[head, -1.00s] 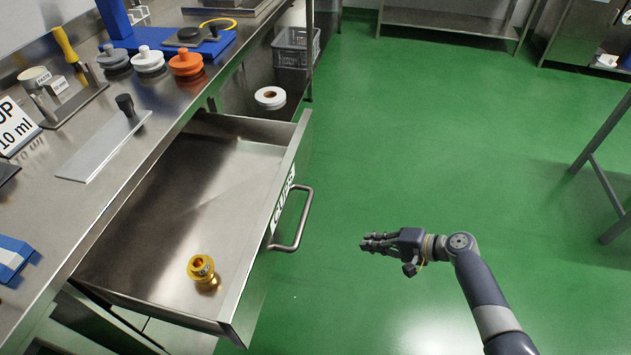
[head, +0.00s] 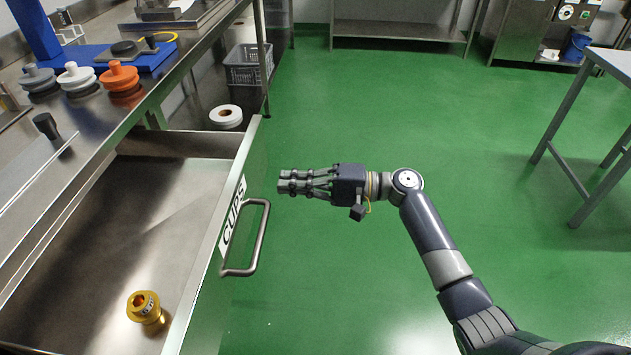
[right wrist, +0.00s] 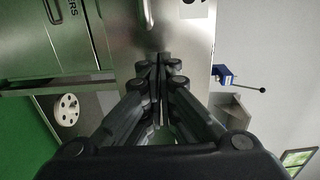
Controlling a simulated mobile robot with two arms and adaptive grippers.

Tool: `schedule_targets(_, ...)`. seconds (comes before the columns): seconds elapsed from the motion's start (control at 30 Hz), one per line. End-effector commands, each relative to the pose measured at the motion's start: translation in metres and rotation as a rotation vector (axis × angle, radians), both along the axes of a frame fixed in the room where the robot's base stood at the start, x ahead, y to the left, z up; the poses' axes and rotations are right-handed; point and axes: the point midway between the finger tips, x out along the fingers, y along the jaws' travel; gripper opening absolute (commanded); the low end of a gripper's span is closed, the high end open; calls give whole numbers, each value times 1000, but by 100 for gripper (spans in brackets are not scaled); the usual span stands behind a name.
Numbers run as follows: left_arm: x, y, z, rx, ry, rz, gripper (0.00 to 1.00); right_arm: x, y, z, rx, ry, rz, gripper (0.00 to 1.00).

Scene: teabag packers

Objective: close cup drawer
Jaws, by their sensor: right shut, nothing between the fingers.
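The cup drawer (head: 207,276) stands pulled out from under the steel bench in the head view. Its front carries a "CUPS" label (head: 233,216) and a bar handle (head: 252,238). A gold cup-like piece (head: 145,307) sits inside the drawer near its front. My right gripper (head: 284,182) is shut and empty, a little right of the drawer front and beyond the handle, apart from it. In the right wrist view its fingers (right wrist: 160,62) are together, pointing at a steel front. My left gripper is not in view.
Grey, white and orange knobbed pieces (head: 118,76) stand on the bench (head: 150,104). A white roll (head: 226,116) and a grey crate (head: 247,64) are on the shelf beyond the drawer. The green floor (head: 350,270) right of the drawer is clear. A table (head: 610,62) stands at the right.

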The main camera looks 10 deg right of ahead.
Motion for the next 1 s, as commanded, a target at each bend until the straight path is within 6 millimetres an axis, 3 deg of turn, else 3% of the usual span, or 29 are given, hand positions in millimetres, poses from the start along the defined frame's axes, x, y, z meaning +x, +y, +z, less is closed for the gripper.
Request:
schedule_targets(0.1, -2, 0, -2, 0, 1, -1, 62, 7, 22, 1, 2, -1, 1, 0)
schedule_targets(0.3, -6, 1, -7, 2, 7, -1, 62, 14, 43, 1, 1, 0, -2, 0)
schedule_targets(1.0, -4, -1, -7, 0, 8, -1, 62, 18, 55, -1, 0, 1, -1, 0)
